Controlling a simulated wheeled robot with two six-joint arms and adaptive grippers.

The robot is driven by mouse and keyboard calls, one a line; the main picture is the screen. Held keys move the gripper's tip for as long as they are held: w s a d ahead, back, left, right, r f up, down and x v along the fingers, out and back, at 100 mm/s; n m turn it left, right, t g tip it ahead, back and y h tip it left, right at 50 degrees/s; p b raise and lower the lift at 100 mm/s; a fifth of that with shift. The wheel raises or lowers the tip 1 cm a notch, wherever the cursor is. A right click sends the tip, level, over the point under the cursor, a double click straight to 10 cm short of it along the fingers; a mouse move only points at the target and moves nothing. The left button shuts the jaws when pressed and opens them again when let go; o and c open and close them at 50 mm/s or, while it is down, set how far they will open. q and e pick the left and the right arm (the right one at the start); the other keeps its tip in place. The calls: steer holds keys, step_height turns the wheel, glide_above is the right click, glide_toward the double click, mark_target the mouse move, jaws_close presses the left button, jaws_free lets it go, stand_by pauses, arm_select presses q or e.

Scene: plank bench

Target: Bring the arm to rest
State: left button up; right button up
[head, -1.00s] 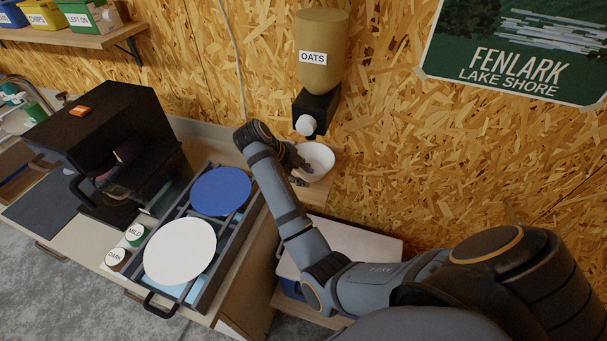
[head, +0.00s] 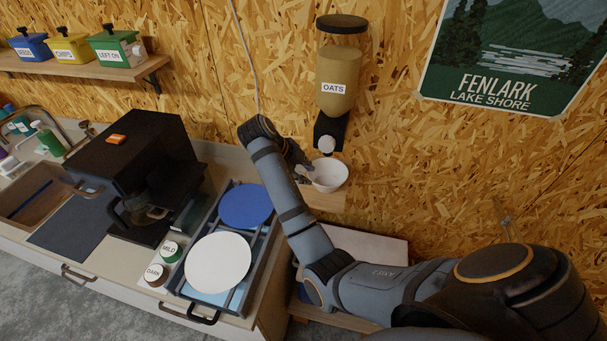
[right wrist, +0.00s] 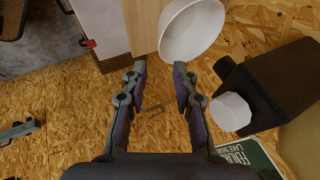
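My right arm reaches across the head view to the small shelf below the oats dispenser (head: 338,85). My right gripper (head: 306,172) is just left of a white bowl (head: 329,176) that stands on this shelf (head: 325,201). In the right wrist view the fingers of the gripper (right wrist: 160,68) are spread apart with nothing between them. The bowl (right wrist: 190,32) is just beyond the fingertips; I cannot tell whether the right-hand fingertip touches it. My left gripper is not in view.
The dispenser's black spout with a white knob (right wrist: 230,111) is close to the right of the gripper. A drawer-like rack (head: 262,255) with a blue plate (head: 246,206) and a white plate (head: 218,263) is left of my arm. A black machine (head: 135,160) stands farther left.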

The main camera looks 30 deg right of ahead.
steer(key=s+f+n+t+y, duration=0.2)
steer(key=s+f+n, duration=0.85)
steer(key=n, duration=0.25)
steer(key=s+a+n+t+y, duration=0.1)
steer(key=s+a+n+y, duration=0.4)
steer(key=s+n, duration=0.85)
step_height(320, 180, down, 32)
steer(key=d+r+n+h+b, duration=0.1)
steer(key=d+n+b, duration=0.1)
steer(key=b, duration=0.4)
arm_select(q)
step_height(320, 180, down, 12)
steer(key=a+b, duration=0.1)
steer(key=b, duration=0.4)
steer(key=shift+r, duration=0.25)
arm_select(e)
steer(key=s+f+g, duration=0.1)
steer(key=s+f, duration=0.8)
steer(key=f, duration=0.3)
steer(key=s+d+f+g, duration=0.1)
steer(key=s+f, duration=0.9)
steer(key=f, duration=0.2)
